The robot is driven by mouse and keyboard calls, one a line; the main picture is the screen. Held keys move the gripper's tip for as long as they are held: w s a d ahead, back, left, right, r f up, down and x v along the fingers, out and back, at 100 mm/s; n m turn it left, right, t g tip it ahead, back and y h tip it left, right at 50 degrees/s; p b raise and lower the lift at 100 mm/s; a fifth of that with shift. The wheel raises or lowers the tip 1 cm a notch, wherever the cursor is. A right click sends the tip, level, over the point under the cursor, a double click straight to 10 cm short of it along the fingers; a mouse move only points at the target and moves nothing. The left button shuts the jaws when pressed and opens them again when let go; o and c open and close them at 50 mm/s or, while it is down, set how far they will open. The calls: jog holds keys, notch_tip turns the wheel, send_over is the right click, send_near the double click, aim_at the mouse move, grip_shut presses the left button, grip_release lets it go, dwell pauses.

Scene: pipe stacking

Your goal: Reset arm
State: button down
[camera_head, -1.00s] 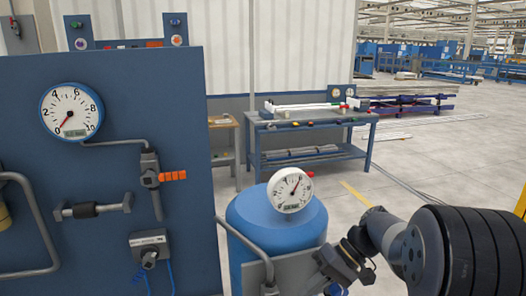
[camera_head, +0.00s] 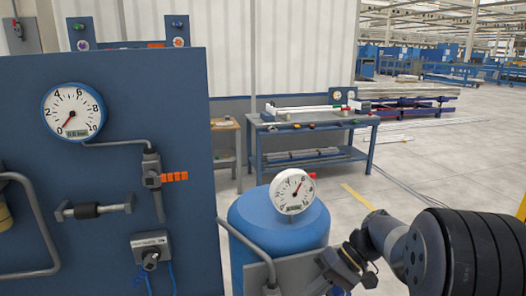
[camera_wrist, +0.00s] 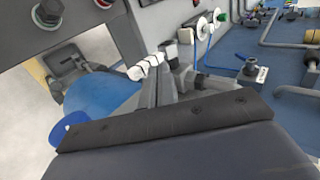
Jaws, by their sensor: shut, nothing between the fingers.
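My arm (camera_head: 425,248) reaches in from the lower right of the head view, bent low beside the blue tank. My gripper (camera_wrist: 160,72) shows in the middle of the wrist view, its fingers shut and empty. In the head view its fingertips cannot be made out. The blue tank (camera_head: 255,222) stands at bottom centre with a round white gauge (camera_head: 293,191) on top. The tank also shows at the left of the wrist view (camera_wrist: 98,100). The tank's lower right is partly hidden by my arm.
A blue panel (camera_head: 100,215) fills the left, with a gauge (camera_head: 73,111), an orange-handled valve (camera_head: 173,178) and grey pipes. A blue workbench (camera_head: 310,156) stands behind the tank.

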jog(key=a+r+v, duration=0.1)
jog(key=v, duration=1)
jog(key=x, duration=0.3)
jog(key=b+x, duration=0.1)
jog(key=x, duration=0.7)
jog(key=shift+d+f, duration=0.2)
jog(key=shift+f, duration=0.35)
jog(key=h, duration=0.1)
jog(key=a+r+h, duration=0.1)
jog(key=shift+s+a+r+t+h, duration=0.15)
jog(key=shift+s+t+h, duration=0.1)
jog(key=shift+t+h, duration=0.15)
jog(key=shift+s+a+r+t+h, duration=0.15)
jog(key=shift+a+r+h, duration=0.15)
jog(key=shift+h, duration=0.25)
jog(key=shift+s+a+r+t+h, duration=0.15)
jog(key=shift+a+h, duration=0.15)
jog(key=shift+h, duration=0.25)
jog(key=a+h, duration=0.1)
jog(key=a+h+b, duration=0.1)
jog(key=h, duration=0.1)
jog(key=shift+s+r+t, duration=0.15)
jog(key=shift+r+t, duration=0.25)
jog(key=shift+s+a+r+t+h+b, duration=0.15)
jog(key=shift+a+t+h+b, duration=0.1)
jog(key=shift+a+h+b, duration=0.45)
jog(key=shift+s+a+r+t+h+b, duration=0.15)
jog(key=shift+a+t+h+b, duration=0.2)
jog(key=shift+h, duration=0.55)
